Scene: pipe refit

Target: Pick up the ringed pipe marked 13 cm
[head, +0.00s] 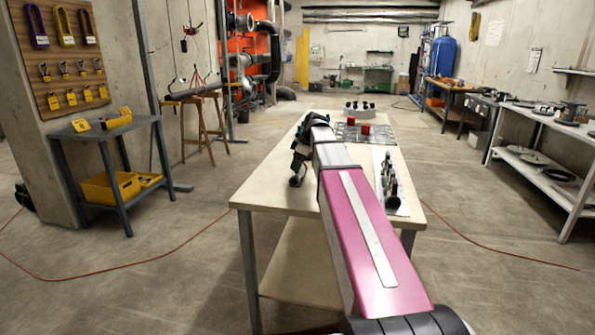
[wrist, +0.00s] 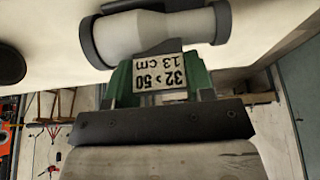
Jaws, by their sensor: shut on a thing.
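The ringed pipe (wrist: 155,34) is a pale tube with a dark ring at each end, lying across the top of the wrist view. A tag (wrist: 159,77) reading "32 > 50" and "13 cm", upside down, shows just below it. My gripper (wrist: 163,68), with green jaws, is shut on the pipe; the tag hides part of the jaws. In the head view my gripper (head: 301,150) is over the left side of the pale workbench (head: 262,190). My arm hides much there, and I cannot tell whether the pipe touches the bench.
Dark fittings (head: 388,182) stand on a pale plate at the bench's right edge. A side table (head: 108,128) stands left. Floor is open on both sides.

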